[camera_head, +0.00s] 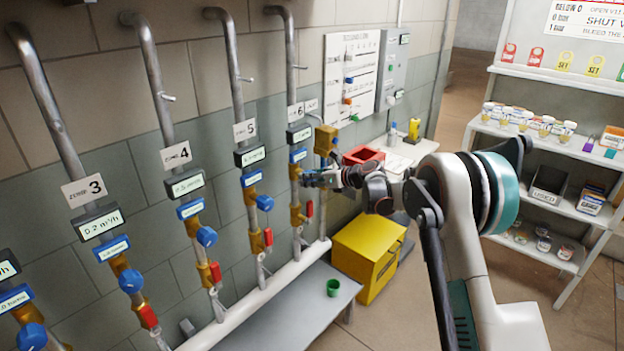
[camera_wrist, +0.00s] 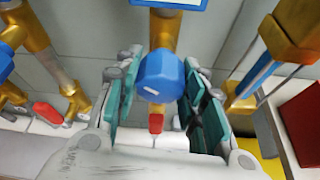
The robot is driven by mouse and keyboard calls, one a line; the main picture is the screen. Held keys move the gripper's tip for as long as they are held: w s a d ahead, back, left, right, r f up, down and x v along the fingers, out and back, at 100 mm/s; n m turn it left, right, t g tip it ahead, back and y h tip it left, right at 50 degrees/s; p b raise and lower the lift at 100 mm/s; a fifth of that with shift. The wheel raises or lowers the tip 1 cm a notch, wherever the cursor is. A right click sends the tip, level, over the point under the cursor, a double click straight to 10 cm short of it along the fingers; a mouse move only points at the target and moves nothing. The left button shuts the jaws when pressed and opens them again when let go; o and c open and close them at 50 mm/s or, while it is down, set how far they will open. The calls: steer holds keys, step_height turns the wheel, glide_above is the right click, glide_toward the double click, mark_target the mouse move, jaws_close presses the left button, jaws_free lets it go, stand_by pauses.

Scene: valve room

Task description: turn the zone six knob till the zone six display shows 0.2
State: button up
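The zone six pipe stands on the wall under a sign with a 6 (camera_head: 295,112). Its display (camera_head: 300,135) is too small to read in the head view. My gripper (camera_head: 308,178) is at this pipe, below the display and the blue plate (camera_head: 298,155); it hides the knob there. In the wrist view the blue zone six knob (camera_wrist: 162,77) sits on the brass pipe between my two finger pads (camera_wrist: 160,88). The fingers are open around the knob, with what looks like a narrow gap on each side.
A red-handled valve (camera_wrist: 156,123) is just below the knob. Zone five's knob (camera_head: 265,203) is left of my gripper. A brass block (camera_head: 326,138) is close on the right. A yellow cabinet (camera_head: 366,258) and red bin (camera_head: 362,154) stand further right.

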steer(key=shift+d+m+g+y, duration=0.1)
steer(key=shift+m+g+y, duration=0.25)
steer(key=shift+m, duration=0.25)
steer(key=shift+m+g+y+p, duration=0.35)
steer(key=shift+m, duration=0.35)
steer(key=o, duration=1)
steer(key=shift+o, duration=0.2)
steer(key=v, duration=1.2)
steer(key=shift+r, duration=0.1)
